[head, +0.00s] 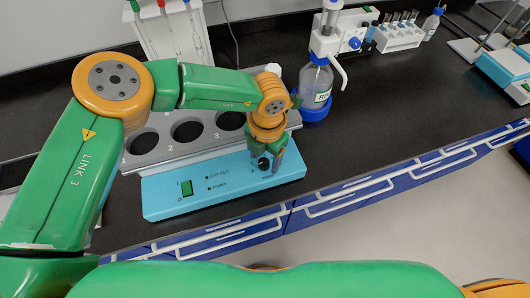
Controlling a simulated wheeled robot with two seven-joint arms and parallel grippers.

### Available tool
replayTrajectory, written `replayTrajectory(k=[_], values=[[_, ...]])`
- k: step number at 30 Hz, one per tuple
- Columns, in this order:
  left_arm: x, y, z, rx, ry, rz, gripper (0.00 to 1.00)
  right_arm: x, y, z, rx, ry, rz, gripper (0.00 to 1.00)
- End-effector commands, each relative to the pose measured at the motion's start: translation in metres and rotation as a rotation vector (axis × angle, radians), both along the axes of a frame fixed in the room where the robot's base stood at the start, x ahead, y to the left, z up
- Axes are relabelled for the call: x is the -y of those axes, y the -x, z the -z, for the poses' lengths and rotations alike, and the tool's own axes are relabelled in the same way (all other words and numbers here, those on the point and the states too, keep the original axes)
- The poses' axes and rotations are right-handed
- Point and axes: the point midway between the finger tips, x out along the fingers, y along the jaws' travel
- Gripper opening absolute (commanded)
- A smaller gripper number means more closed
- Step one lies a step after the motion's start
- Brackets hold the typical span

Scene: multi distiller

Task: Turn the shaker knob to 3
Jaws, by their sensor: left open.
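The light-blue front panel (222,190) belongs to a grey device with round numbered wells, on the dark bench. A small dark round knob (263,163) shows at the panel's right part, partly hidden by my left gripper. My left gripper (266,167) points down over the knob, its fingers open and on either side of it. I cannot tell whether the fingers touch the knob, and its setting is not readable. A green switch (187,188) sits on the panel's left part, beside the small "CUT-OUT" and "POWER" labels. My right gripper is not in view.
A clear bottle with a blue base and a white dispenser head (322,45) stands right of the device. A white rack of small tubes (398,36) and a balance-like instrument (505,75) stand farther right. The bench (400,105) between is clear.

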Motion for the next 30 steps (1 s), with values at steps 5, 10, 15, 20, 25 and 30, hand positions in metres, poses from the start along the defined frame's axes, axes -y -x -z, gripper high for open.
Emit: replayTrajectory(k=[5,10,15,20,25,30], values=[[0.0,0.0,0.001,0.0,0.001,0.0,0.66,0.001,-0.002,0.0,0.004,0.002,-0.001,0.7],[0.0,0.0,0.001,0.0,0.001,0.0,0.2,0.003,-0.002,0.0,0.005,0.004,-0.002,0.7],[0.0,0.0,0.0,-0.001,0.001,0.0,0.0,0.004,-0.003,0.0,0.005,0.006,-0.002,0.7],[0.0,0.0,0.001,0.0,0.001,0.012,0.0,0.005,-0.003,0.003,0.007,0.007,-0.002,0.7],[0.0,0.0,0.003,0.002,0.003,0.069,0.0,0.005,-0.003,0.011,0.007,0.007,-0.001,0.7],[0.0,0.0,0.005,0.001,0.003,0.185,0.0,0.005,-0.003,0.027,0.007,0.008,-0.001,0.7]])
